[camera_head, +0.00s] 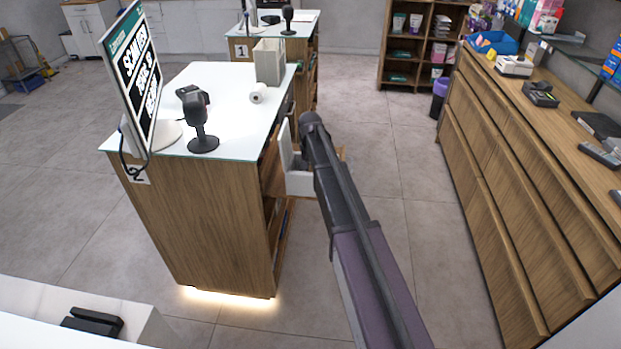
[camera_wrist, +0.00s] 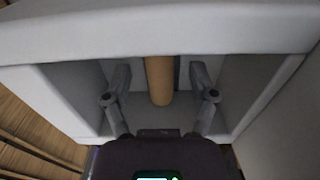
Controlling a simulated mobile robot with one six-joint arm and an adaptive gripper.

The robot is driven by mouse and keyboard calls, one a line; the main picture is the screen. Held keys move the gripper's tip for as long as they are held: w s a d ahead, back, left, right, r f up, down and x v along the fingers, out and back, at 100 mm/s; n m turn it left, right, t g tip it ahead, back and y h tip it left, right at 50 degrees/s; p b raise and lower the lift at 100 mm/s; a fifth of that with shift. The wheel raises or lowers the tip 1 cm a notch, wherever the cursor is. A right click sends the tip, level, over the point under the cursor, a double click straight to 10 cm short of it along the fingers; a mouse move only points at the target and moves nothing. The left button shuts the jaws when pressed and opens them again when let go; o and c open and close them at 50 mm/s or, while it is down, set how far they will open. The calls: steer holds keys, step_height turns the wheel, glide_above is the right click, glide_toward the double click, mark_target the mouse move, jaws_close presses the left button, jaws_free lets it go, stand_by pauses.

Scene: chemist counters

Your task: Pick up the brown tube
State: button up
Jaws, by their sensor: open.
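In the wrist view a brown tube (camera_wrist: 159,82) lies inside a white open drawer or box (camera_wrist: 160,30), lengthwise to the picture, its far part hidden behind the white rim. My gripper (camera_wrist: 160,76) is open, with one finger on each side of the tube. There are gaps between the fingers and the tube. In the head view my arm reaches over the white drawer (camera_head: 301,183) at the side of the near counter. My gripper and the tube are hidden there.
The near counter (camera_head: 222,205) stands left of my arm, with a scanner (camera_head: 203,125), a sign (camera_head: 135,75), a paper roll (camera_head: 258,93) and a grey bin (camera_head: 269,62) on top. A wooden drawer unit (camera_head: 500,170) runs along the right. The floor between is clear.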

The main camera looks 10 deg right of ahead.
steer(key=shift+f, duration=0.1)
stand_by(0.6)
steer(key=c, duration=0.8)
